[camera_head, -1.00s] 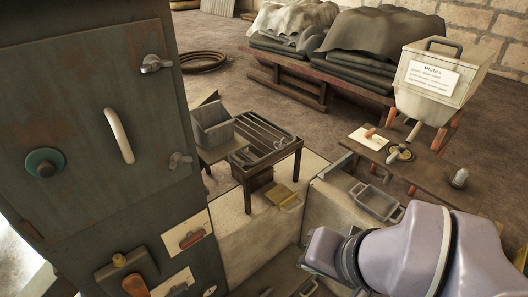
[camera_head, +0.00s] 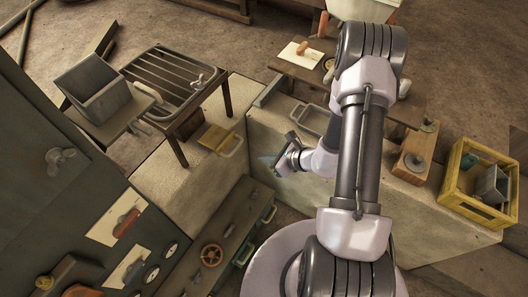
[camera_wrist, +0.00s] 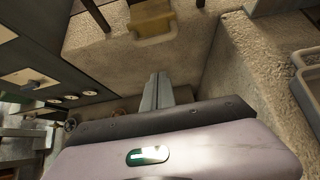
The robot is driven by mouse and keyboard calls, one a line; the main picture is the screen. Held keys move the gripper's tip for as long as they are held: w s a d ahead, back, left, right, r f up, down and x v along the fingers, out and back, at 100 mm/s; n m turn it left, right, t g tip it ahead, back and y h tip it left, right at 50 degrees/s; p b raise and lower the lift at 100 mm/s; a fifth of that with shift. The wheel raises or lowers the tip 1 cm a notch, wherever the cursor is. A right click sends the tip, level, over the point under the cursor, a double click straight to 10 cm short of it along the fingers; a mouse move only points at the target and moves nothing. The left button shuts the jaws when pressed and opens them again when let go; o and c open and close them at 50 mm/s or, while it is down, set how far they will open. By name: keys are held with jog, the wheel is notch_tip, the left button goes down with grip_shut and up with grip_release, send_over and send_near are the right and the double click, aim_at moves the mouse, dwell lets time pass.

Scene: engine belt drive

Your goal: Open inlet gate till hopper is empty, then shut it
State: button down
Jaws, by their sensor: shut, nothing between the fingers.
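A pale hopper-like bin (camera_head: 365,8) stands at the top of the head view, mostly cut off by the frame and partly behind my arm. A white plate (camera_head: 296,54) with an orange handle (camera_head: 303,47) lies on the bench beside it. I cannot tell which part is the inlet gate, and the hopper's inside is hidden. My gripper (camera_head: 274,160) is low in the middle of the head view, by the pale block wall and well apart from the bin. In the wrist view its fingers (camera_wrist: 159,90) are together and empty.
A grey open box (camera_head: 92,90) and a slatted table (camera_head: 175,82) stand at left. A red handwheel (camera_head: 211,255) is below. A yellow crate (camera_head: 480,185) stands at right.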

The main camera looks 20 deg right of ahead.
aim_at(227, 142)
jog(key=w+a+f+b, duration=0.2)
jog(key=w+a+f, duration=0.1)
jog(key=w+a, duration=0.2)
jog(key=shift+w, duration=0.95)
jog(key=w+a, duration=0.2)
jog(key=w, duration=0.1)
jog(key=w+a+b, duration=0.1)
jog(key=w+a, duration=0.1)
jog(key=shift+w, duration=0.2)
jog(key=shift+w+r, duration=0.15)
jog(key=shift+r, duration=0.05)
